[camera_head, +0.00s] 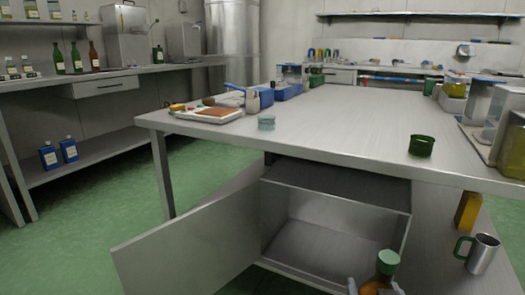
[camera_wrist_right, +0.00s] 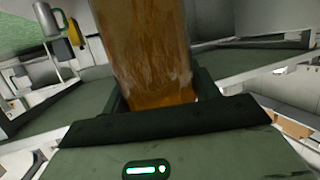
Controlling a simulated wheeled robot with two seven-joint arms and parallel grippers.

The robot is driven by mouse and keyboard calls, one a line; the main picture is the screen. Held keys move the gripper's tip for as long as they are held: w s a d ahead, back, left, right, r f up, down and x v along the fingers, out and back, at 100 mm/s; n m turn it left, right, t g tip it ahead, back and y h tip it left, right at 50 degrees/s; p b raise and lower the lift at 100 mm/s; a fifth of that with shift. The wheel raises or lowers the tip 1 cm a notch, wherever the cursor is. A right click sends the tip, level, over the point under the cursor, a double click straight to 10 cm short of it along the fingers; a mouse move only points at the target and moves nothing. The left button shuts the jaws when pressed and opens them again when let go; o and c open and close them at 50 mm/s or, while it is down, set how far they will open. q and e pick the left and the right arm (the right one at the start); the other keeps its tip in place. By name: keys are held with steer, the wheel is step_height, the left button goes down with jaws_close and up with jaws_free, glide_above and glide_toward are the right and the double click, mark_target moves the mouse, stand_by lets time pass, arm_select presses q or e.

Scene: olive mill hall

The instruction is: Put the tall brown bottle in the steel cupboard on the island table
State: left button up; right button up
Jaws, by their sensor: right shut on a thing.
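The tall brown bottle (camera_head: 385,266) with a green cap shows at the bottom edge of the head view, its lower part cut off. My right gripper (camera_head: 376,289) is shut on it. In the right wrist view the amber body of the bottle (camera_wrist_right: 145,45) stands between the two dark fingers of my right gripper (camera_wrist_right: 160,95). The steel cupboard (camera_head: 335,191) is under the island table top (camera_head: 330,125). Its door (camera_head: 190,245) is swung open to the left, and the inside that shows is empty. The bottle is in front of the cupboard opening, near its right side. My left gripper is not in view.
A steel mug (camera_head: 482,254) with a green handle and a yellow container (camera_head: 467,212) stand right of the cupboard. A green cup (camera_head: 421,145), a jar (camera_head: 266,121) and a tray (camera_head: 210,115) are on the table top. The open door takes up the left front.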

mark_target(375, 289)
steer(key=r+n+y, duration=0.1)
steer(key=s+r+n+y, duration=0.1)
steer(key=shift+s+a+r+y, duration=0.2)
steer(key=shift+r+y, duration=0.1)
steer(key=shift+r, duration=0.1)
steer(key=shift+s+a+r, duration=0.1)
steer(key=shift+a, duration=0.25)
steer(key=shift+d, duration=0.1)
